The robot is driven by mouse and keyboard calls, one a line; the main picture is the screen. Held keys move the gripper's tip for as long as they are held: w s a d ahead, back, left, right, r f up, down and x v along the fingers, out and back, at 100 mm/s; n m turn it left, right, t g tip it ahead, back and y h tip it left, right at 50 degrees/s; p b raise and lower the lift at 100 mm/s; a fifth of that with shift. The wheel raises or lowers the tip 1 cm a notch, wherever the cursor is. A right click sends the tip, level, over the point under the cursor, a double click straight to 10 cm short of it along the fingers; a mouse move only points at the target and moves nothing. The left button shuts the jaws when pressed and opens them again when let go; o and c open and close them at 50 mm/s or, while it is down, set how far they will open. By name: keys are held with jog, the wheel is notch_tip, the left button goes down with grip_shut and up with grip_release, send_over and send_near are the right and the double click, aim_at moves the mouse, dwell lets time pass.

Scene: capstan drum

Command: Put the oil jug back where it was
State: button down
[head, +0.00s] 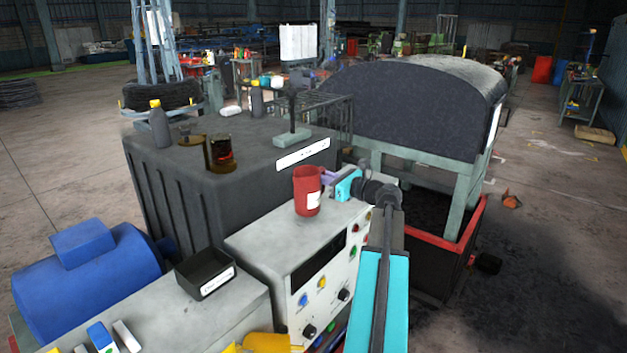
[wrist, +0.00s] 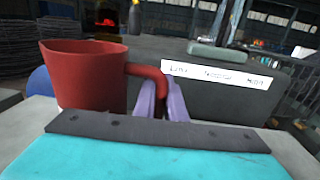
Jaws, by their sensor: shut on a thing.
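The red oil jug (head: 307,192) is upright, with a pale label on its side, over the top of the grey control cabinet (head: 268,235). I cannot tell whether its base touches the cabinet. My gripper (head: 328,177) comes from the right and is shut on the jug's handle. In the wrist view the jug (wrist: 88,78) fills the left side, and the purple fingers of my gripper (wrist: 159,100) close around the lower part of its handle. The fingers hide part of the handle.
A dark ribbed housing (head: 160,190) stands behind the cabinet, carrying a yellow-capped bottle (head: 159,128), a brown glass cylinder (head: 219,153) and a lever (head: 292,125) with a white label. A black labelled tray (head: 204,272) sits on the lower grey surface at left. A blue motor (head: 85,290) stands farther left.

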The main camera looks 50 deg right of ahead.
jog(key=shift+f+p, duration=0.3)
jog(key=shift+f, duration=0.7)
jog(key=shift+f, duration=0.1)
jog(key=c, duration=1.8)
grip_release()
jog(key=shift+s, duration=0.1)
jog(key=s+b, duration=0.1)
jog(key=s, duration=0.3)
jog(key=s+d+b, duration=0.1)
jog(key=s, duration=0.2)
jog(key=s+b, duration=0.1)
jog(key=s, duration=0.3)
jog(key=shift+s+d+b, duration=0.3)
jog(key=shift+s+d, duration=0.05)
jog(key=shift+d, duration=0.05)
jog(key=shift+s, duration=0.1)
